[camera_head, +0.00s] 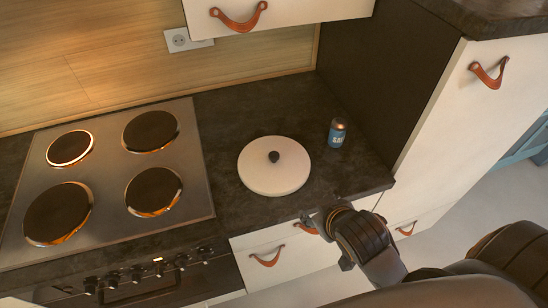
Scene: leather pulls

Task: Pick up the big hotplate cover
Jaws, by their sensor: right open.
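The big hotplate cover (259,175) is a round, cream-white disc with a small dark knob in its middle. It lies flat on the dark counter, right of the stove. My right gripper (309,220) is at the counter's front edge, below and to the right of the cover in the picture. It is apart from the cover, open, with nothing seen between its fingers. Its fingertips are small and partly hidden by the wrist. My left gripper is not in view.
The stove (108,222) with several round plates fills the left. A blue salt shaker (337,133) stands right of the cover. A tall white cabinet (478,100) with leather pulls rises at the right. Drawers (262,262) lie below the counter (225,125). An upper cabinet (285,12) hangs above.

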